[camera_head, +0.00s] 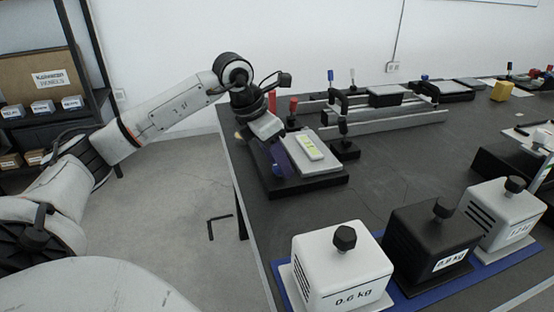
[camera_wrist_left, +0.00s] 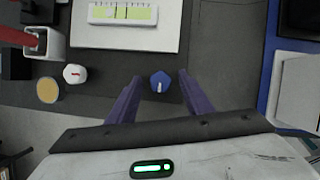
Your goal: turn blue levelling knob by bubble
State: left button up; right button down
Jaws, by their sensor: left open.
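The bubble's exact place is too small to read. My left gripper (camera_wrist_left: 159,76) is open, with one purple finger on each side of the blue knob and gaps between. In the head view my left gripper (camera_head: 281,160) is at the plate's left side and hides the knob. My right gripper is not in view.
A white knob (camera_wrist_left: 75,74) and a yellow disc (camera_wrist_left: 47,90) lie left of the fingers. Red-handled posts (camera_head: 293,112) stand behind the plate. Weight blocks, including a white one (camera_head: 341,272), stand on a blue mat (camera_head: 407,301). The table between is clear.

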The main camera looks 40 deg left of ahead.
pick_arm(q)
jog(key=shift+c, duration=0.3)
jog(key=c, duration=1)
